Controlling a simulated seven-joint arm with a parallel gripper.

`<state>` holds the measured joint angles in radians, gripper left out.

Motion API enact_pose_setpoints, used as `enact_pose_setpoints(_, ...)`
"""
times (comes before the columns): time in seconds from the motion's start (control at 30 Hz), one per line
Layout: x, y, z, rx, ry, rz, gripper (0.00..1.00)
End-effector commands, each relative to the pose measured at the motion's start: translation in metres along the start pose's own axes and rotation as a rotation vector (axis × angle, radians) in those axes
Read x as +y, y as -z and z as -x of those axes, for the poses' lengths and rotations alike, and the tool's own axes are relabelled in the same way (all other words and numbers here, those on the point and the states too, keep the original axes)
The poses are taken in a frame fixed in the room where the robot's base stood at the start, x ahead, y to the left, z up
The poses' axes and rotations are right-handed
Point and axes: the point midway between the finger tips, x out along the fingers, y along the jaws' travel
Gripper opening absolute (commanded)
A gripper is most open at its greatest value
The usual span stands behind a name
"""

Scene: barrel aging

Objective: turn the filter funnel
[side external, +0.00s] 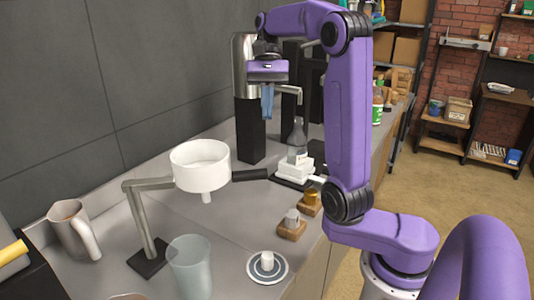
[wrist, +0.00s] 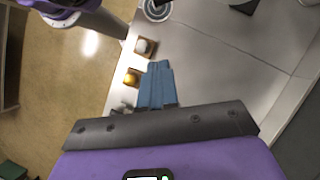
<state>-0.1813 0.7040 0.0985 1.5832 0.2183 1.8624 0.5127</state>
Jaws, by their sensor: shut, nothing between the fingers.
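The filter funnel (side external: 201,168) is a white round cup with a short spout below and a dark handle (side external: 250,175) pointing right. It hangs on a bent metal stand (side external: 147,215) above the counter in the side view. My gripper (side external: 267,112) is above and to the right of the funnel, pointing down, apart from it. Its blue fingers are together and empty. In the wrist view, the blue fingers (wrist: 157,72) are closed together over the counter's edge. I cannot make out the funnel there.
A glass flask (side external: 297,140) stands on a white device (side external: 296,167) right of the handle. Small wooden blocks (side external: 292,230) with cups sit near the front edge. A translucent beaker (side external: 190,265) and a mug (side external: 74,228) stand at the left. A round dish (side external: 267,268) lies in front.

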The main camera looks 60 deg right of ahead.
Motion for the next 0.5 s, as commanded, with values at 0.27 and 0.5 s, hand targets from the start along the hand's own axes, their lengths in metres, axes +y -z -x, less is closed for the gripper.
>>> enact_pose_setpoints(0.27,0.0,-0.001,-0.037,-0.005,-0.001,0.001,0.0)
enact_pose_setpoints(0.5,0.001,-0.001,-0.077,-0.006,-0.002,0.001,0.0)
